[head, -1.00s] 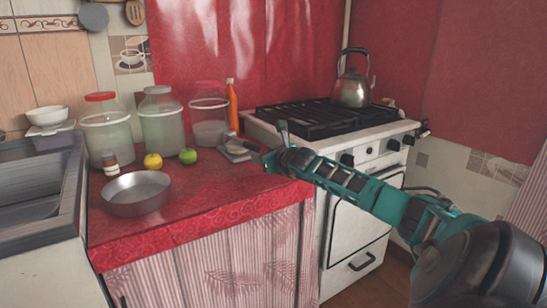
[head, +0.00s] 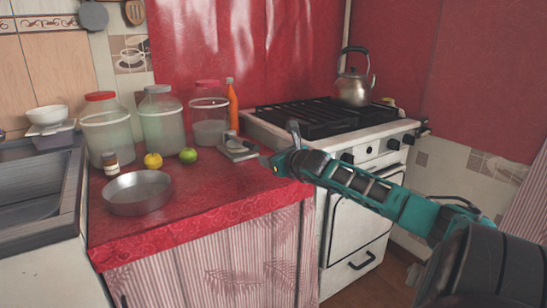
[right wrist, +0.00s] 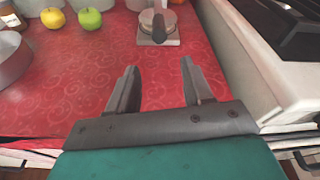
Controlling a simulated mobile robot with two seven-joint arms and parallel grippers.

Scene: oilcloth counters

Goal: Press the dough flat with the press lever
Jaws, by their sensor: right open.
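The press (head: 238,148) is a small metal device on a pale square base, on the red counter near the stove. In the right wrist view the press (right wrist: 168,40) stands beyond my fingers, with a round metal plate and a dark lever handle (right wrist: 159,29) pointing towards me. I cannot make out any dough on it. My right gripper (head: 269,162) is over the counter's right end, short of the press and apart from it. In the right wrist view its fingers (right wrist: 157,78) are spread with nothing between them. My left gripper is not in view.
A metal bowl (head: 137,194), a yellow fruit (head: 153,161), a green apple (head: 188,156) and a small bottle (head: 111,163) stand to the left. Large jars (head: 163,125) and an orange bottle (head: 233,103) stand behind. The stove (head: 352,190) borders the counter's right side. The counter's front middle is clear.

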